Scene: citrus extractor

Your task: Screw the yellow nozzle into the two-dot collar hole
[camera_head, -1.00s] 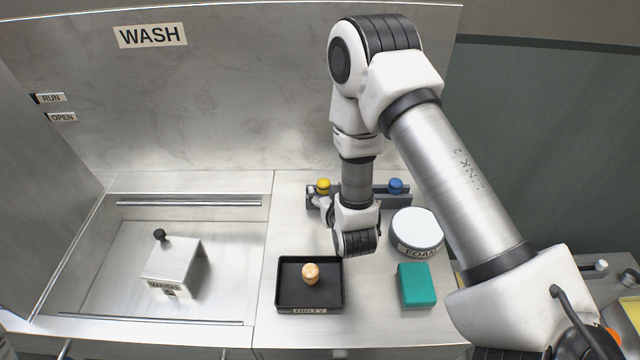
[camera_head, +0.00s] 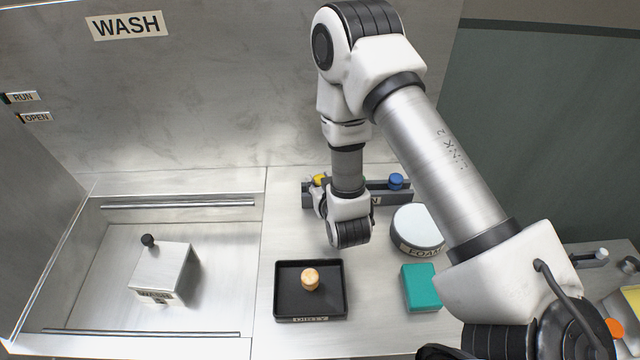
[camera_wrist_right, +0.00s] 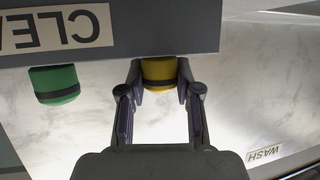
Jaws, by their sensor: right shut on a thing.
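The yellow nozzle (camera_head: 319,180) stands in the grey rack (camera_head: 403,197) at the back of the counter. In the right wrist view the yellow nozzle (camera_wrist_right: 159,72) has a dark band and sits between the two fingers of my right gripper (camera_wrist_right: 160,84). The fingers are shut on its sides, and it is still at the rack (camera_wrist_right: 180,28), which bears a CLEAN label. In the head view my right gripper (camera_head: 318,198) is partly hidden by its own wrist. I cannot make out a two-dot collar hole in either view. My left gripper is not in view.
A blue nozzle (camera_head: 396,181) and a green one (camera_wrist_right: 54,84) are in the rack. A black tray (camera_head: 285,306) holds a tan knob-like piece (camera_head: 310,279). A round FOAM pad (camera_head: 417,226) and a teal block (camera_head: 420,287) lie right. A metal box (camera_head: 160,272) stands in the wash basin.

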